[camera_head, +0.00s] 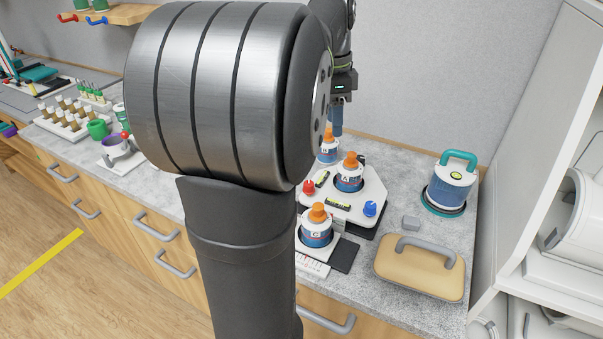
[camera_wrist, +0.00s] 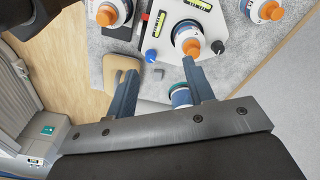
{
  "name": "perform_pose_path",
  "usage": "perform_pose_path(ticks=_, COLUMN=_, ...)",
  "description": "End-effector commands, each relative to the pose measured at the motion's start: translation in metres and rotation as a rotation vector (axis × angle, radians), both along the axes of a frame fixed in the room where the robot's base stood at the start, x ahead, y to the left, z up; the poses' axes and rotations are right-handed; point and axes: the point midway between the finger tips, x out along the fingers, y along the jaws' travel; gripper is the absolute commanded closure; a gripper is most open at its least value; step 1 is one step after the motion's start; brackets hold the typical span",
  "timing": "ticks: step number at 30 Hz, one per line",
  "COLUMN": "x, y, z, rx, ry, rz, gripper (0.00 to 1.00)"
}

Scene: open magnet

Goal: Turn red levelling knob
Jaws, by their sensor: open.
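The red knob (camera_head: 308,187) sits at the left corner of a white levelling plate (camera_head: 351,211) on the bench in the head view. A spirit level (camera_head: 338,203) lies along the plate's front edge. My gripper (camera_wrist: 162,65) is open and empty, with two blue fingers spread apart.
Orange-capped bottles stand on the plate (camera_head: 348,176), in front (camera_head: 316,232) and behind (camera_head: 328,150). A teal-handled canister (camera_head: 450,187) and a tan grey-handled block (camera_head: 420,269) are at right. Vial racks (camera_head: 62,120) are at left. My arm hides the middle bench.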

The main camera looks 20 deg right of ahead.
Motion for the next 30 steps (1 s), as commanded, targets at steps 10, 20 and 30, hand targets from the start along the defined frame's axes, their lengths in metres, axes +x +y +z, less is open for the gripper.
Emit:
perform_pose_path(ticks=10, x=0.023, y=0.028, z=-0.017, rx=-0.017, ry=0.134, rz=0.838, gripper=0.52)
perform_pose_path(ticks=20, x=0.041, y=0.056, z=-0.031, rx=0.009, ry=0.297, rz=1.628, gripper=0.52)
perform_pose_path(ticks=30, x=0.059, y=0.086, z=-0.043, rx=0.102, ry=0.503, rz=2.427, gripper=0.52)
